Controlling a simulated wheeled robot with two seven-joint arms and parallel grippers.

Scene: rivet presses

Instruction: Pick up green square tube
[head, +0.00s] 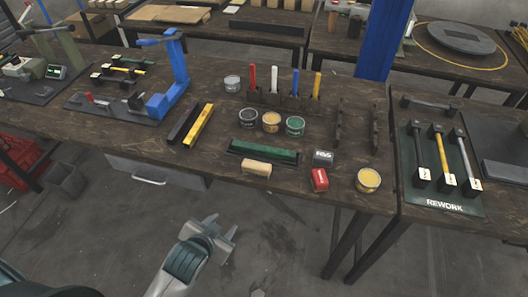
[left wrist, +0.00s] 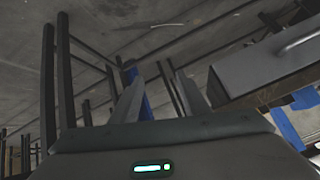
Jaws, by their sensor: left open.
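The green square tube (head: 264,150) lies lengthwise on the table in the head view, with a dark strip or holder along it. My left gripper (head: 222,232) is open and empty in front of the table, over the floor and well apart from the tube. Its two fingers also show in the left wrist view (left wrist: 163,92), with nothing between them. The tube cannot be made out in the left wrist view. My right gripper is not in view.
A tan block (head: 256,168) lies just in front of the tube. A red block (head: 319,179) and a yellow-topped can (head: 368,180) stand to the right. Several cans stand behind it. Yellow (head: 199,126) and black bars lie to the left. A drawer (head: 150,178) hangs under the table.

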